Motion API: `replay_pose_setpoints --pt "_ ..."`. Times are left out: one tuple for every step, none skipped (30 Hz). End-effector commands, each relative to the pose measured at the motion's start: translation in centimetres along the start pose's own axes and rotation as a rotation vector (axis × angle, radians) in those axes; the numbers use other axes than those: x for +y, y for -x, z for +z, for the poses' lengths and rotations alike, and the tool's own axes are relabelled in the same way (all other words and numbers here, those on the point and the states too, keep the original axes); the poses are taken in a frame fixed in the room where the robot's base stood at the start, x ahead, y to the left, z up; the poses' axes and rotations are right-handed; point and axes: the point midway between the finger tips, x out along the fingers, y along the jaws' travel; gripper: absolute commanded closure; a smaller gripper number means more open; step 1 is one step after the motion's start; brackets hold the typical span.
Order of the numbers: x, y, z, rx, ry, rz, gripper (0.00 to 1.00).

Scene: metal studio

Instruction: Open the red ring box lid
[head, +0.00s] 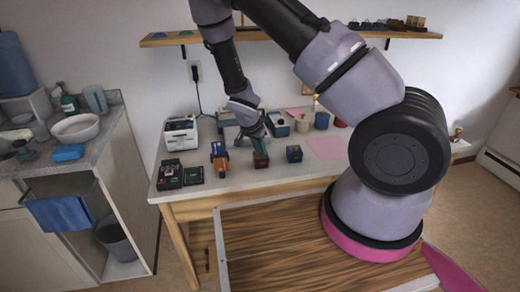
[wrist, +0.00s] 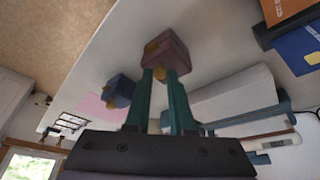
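The red ring box (head: 261,160) stands on the worktable and its lid looks closed. In the wrist view the red box (wrist: 165,48) is straight ahead of my fingertips, with a yellow fitting on its side and a yellow knob between the fingers. My gripper (wrist: 160,76) has two green fingers a small gap apart, one on each side of the knob. I cannot tell whether they press on it. In the head view my gripper (head: 259,144) reaches down over the red box and hides part of it.
A dark blue box (head: 293,154) stands right of the red box; an orange and blue object (head: 219,158) stands left. Dark cases (head: 170,175) and a white machine (head: 181,134) are further left. A pink sheet (head: 326,147) lies to the right. Containers (head: 302,123) line the back.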

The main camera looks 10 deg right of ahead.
Motion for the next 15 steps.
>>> replay_pose_setpoints --pt "0.0 0.01 0.0 0.0 0.0 0.0 1.0" --pt "0.0 0.01 0.0 0.0 0.0 0.0 1.0" --pt "0.0 0.01 0.0 0.0 0.0 0.0 1.0" --pt "0.0 0.01 -0.01 0.0 0.0 0.0 1.0" --pt "-0.01 0.01 -0.02 -0.001 0.0 0.001 1.0" --pt "-0.03 0.02 -0.04 -0.002 0.0 0.002 1.0" --pt "-0.05 0.03 -0.06 -0.004 0.0 0.003 1.0" --pt "-0.08 0.03 -0.09 -0.007 0.0 0.005 1.0" --pt "-0.12 0.04 -0.18 -0.011 0.001 0.008 1.0" --pt "-0.13 0.05 -0.25 -0.015 0.003 0.013 1.0" --pt "-0.16 0.07 -0.3 -0.021 0.004 0.018 1.0" --pt "-0.22 0.09 -0.38 -0.03 0.007 0.026 1.0" --pt "-0.3 0.12 -0.49 -0.038 0.009 0.032 1.0" --pt "-0.39 0.16 -0.6 -0.046 0.012 0.04 1.0" --pt "-0.48 0.21 -0.73 -0.06 0.016 0.052 1.0"
